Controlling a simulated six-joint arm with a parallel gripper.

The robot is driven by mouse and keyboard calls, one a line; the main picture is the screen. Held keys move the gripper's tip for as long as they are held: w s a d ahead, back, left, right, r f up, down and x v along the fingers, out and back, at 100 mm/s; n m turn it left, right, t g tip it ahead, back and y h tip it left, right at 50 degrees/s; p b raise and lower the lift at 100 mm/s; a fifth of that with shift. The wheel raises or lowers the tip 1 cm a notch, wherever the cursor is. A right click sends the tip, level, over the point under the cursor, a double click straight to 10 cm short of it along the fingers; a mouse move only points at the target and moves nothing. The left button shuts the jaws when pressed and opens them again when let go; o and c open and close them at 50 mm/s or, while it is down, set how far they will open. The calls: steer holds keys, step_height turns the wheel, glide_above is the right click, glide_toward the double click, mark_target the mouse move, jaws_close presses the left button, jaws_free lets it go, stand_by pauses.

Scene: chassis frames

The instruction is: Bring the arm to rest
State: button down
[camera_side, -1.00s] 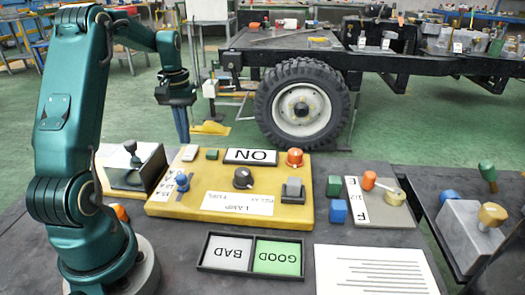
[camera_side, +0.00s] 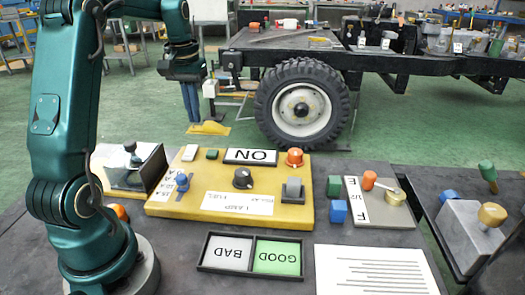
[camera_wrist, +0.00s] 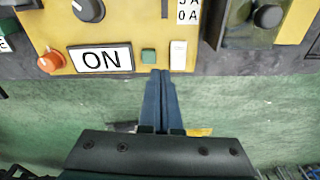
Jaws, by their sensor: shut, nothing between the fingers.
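My gripper (camera_side: 191,102) is in the air beyond the far edge of the work table, above the green floor, with its blue fingers pointing down. In the wrist view the fingers (camera_wrist: 160,97) lie together, shut with nothing between them. They are apart from the yellow panel (camera_side: 225,215), which lies on the dark table.
A black tray with BAD and GOOD halves (camera_side: 251,238) and a printed sheet (camera_side: 375,270) lie at the front. A grey gauge plate (camera_side: 375,212) with cubes beside it is to the right. A wheeled chassis (camera_side: 301,105) stands behind.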

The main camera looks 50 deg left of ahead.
steer(key=s+d+r+m+t, duration=0.1)
steer(key=d+r+m+t, duration=0.15)
steer(key=d, duration=0.55)
steer(key=s+d+r+m+t, duration=0.15)
steer(key=d+r, duration=0.25)
steer(key=d, duration=0.4)
steer(key=s+d+f+m, duration=0.3)
steer(key=s+d+f, duration=0.2)
steer(key=s, duration=0.3)
steer(key=shift+s+d+m+t+h, duration=0.3)
steer(key=shift+d+m+t, duration=0.1)
steer(key=shift+d, duration=0.4)
